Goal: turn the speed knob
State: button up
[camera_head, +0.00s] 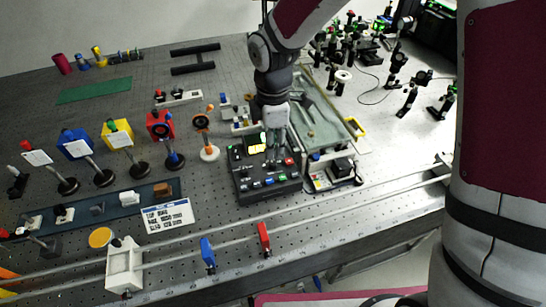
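A black control box (244,187) stands on the perforated optical bench near the picture's middle. Its sloped top has a lit yellow-green display (256,142) and rows of small coloured buttons or knobs. Which one is the speed knob I cannot tell at this size. My gripper (273,153) points down over the top of the box, just right of the display. Its fingers are small, dark and partly merged with the panel. I cannot tell whether they touch a control or how far apart they are. My gripper and wrist hide part of the panel's back.
A grey-green tray (322,128) lies right of the box. Rails with red (264,238) and blue (208,254) clamps run along the front.

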aim_at(273, 163)
notch_tip(273, 163, down, 6)
jog(key=shift+r, duration=0.1)
dwell(0.4)
grip_shut()
